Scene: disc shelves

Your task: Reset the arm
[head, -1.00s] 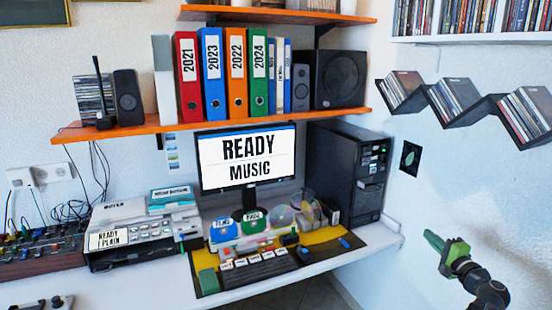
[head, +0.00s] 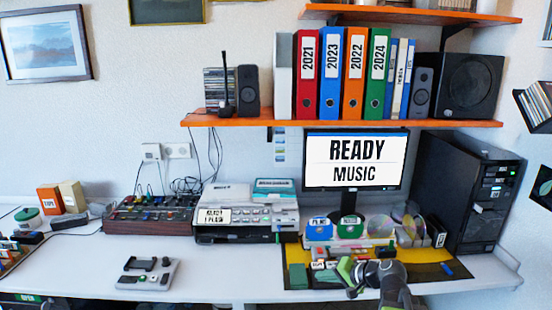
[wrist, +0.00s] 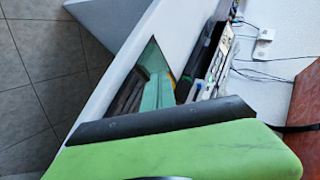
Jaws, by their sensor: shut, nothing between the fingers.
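My gripper (head: 347,276) shows in the head view at the lower middle, with green fingers and a black arm behind it. In the wrist view a green finger (wrist: 170,152) fills the lower part, tilted, with the desk edge and tiled floor beyond. The keyboard is partly hidden behind the gripper.
The white desk (head: 215,275) runs along the wall. A monitor (head: 354,160), a black computer tower (head: 465,195), a printer-like machine (head: 248,217) and a mixer (head: 150,214) stand on it. An orange shelf (head: 340,121) with binders hangs above. Tiled floor (wrist: 40,75) is open beside the desk.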

